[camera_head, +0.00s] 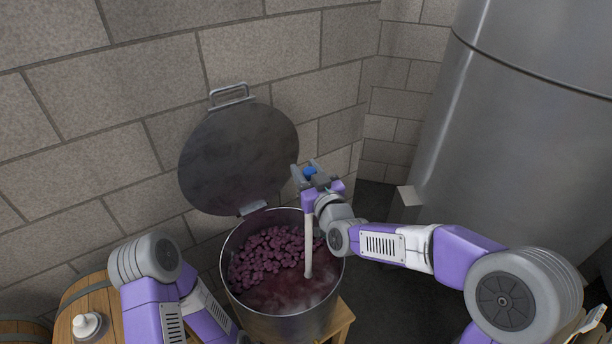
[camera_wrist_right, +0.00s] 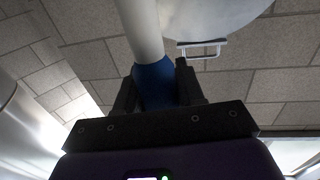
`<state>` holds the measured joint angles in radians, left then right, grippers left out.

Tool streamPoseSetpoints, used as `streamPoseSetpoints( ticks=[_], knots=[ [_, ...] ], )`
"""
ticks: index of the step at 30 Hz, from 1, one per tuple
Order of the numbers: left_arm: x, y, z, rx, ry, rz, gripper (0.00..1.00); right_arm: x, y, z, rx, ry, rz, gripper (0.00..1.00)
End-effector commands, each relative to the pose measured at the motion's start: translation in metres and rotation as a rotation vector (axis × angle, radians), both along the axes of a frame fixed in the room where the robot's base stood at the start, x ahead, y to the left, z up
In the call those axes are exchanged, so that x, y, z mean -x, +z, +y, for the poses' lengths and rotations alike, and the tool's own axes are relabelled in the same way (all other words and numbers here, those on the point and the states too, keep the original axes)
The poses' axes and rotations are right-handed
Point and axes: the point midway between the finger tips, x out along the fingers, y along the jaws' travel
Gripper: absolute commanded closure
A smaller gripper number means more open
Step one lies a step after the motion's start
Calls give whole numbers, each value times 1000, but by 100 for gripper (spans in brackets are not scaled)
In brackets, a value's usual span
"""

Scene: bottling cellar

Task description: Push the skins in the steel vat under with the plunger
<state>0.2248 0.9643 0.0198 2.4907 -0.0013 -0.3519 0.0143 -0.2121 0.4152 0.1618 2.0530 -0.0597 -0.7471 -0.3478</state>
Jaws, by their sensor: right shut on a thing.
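The steel vat (camera_head: 286,325) stands open, with its round lid (camera_head: 238,155) tipped up against the wall behind it. Purple skins (camera_head: 268,255) heap up over the back and left of the vat. Dark red liquid with a paler film shows at the front. My right gripper (camera_head: 310,176) is above the vat's right side, shut on the plunger (camera_head: 308,240) at its blue grip. The white shaft hangs down nearly upright, and its lower end meets the liquid; any head is hidden. The wrist view shows the blue grip (camera_wrist_right: 154,86) between the fingers. My left gripper is not in view.
A wooden barrel (camera_head: 72,302) with a white stopper-like piece (camera_head: 88,326) on top stands at the lower left. The vat rests on a wooden stand (camera_head: 340,318). A large steel tank (camera_head: 510,150) fills the right. A block wall is close behind the lid.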

Motion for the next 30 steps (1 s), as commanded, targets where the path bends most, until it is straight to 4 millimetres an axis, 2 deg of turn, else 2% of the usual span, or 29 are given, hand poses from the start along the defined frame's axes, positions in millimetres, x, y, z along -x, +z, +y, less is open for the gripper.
streamPoseSetpoints(
  ticks=[1, 18, 24, 30],
  knots=[
    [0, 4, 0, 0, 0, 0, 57, 0, 10, 0, -3, 0, -5, 96],
    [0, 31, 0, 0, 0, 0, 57, 0, 65, 0, -3, -1, -5, 96],
    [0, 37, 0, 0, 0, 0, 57, 0, 77, 0, -3, -1, -4, 96],
    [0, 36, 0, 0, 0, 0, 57, 0, 77, 0, -2, 0, -4, 96]
  ],
)
